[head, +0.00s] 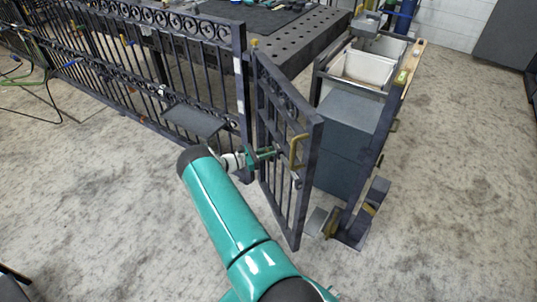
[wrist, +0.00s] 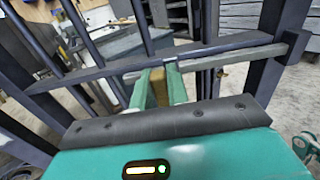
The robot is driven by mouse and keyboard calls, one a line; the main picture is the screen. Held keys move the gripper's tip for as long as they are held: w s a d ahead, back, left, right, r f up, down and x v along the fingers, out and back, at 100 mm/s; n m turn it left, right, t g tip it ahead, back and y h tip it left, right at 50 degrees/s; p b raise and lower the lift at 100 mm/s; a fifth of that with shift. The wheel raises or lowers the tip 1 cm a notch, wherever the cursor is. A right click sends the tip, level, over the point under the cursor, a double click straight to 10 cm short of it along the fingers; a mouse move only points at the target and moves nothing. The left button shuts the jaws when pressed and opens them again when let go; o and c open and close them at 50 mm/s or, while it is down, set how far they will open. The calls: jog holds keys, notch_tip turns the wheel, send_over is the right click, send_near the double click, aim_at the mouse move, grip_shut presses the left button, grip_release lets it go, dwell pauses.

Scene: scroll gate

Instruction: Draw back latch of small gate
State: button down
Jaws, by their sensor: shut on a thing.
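The small gate (head: 312,185) is a dark metal frame with scrollwork along its top and upright bars. It stands at an angle to the fence, beside a tall post. A brass pull handle (head: 296,152) is on its free-edge side. My gripper (head: 274,152) reaches the gate's bars at mid height, just left of that handle. In the wrist view my gripper (wrist: 160,86) is shut on a brass-coloured latch piece (wrist: 158,76), just below a horizontal dark rail (wrist: 200,48). The rest of the latch is hidden or too small to make out.
The scrollwork fence (head: 130,75) runs off left, with a small dark shelf (head: 195,121) on it. A post with a foot plate (head: 350,228) and a cart with white bins (head: 362,68) stand right of the gate. A perforated table (head: 290,40) is behind.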

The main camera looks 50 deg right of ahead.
jog(key=shift+w+d+r, duration=0.1)
jog(key=shift+w, duration=0.25)
jog(key=c, duration=1.4)
grip_release()
jog(key=shift+w+d, duration=0.1)
jog(key=shift+o, duration=0.2)
jog(key=shift+s, duration=0.2)
jog(key=v, duration=1.4)
jog(key=shift+s, duration=0.1)
